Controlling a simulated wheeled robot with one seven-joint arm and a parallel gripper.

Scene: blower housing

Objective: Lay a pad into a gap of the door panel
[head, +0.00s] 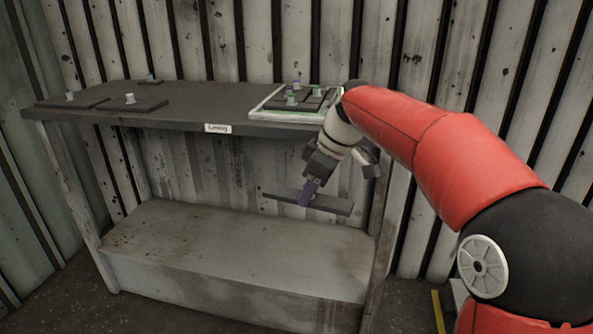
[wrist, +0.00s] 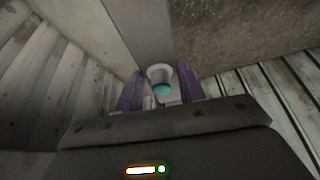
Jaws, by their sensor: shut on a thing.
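My gripper (head: 310,190), with purple fingers, is shut on the knob of a long dark pad (head: 335,204). It holds the pad in the air in front of the bench, below the top's level. In the wrist view the pale knob (wrist: 158,72) with a teal cap sits between the fingers, and the grey pad (wrist: 142,28) extends away. The door panel (head: 256,114), with a white rim, lies on the right of the bench top. Several dark pads with knobs (head: 291,99) lie in it. My arm partly covers its right side, so its gaps are unclear.
On the bench top (head: 200,95), two dark pads with white knobs lie at the left (head: 72,103) and beside it (head: 135,108). A small pad (head: 149,81) lies at the back. The middle of the top is clear. A lower shelf (head: 220,245) is empty.

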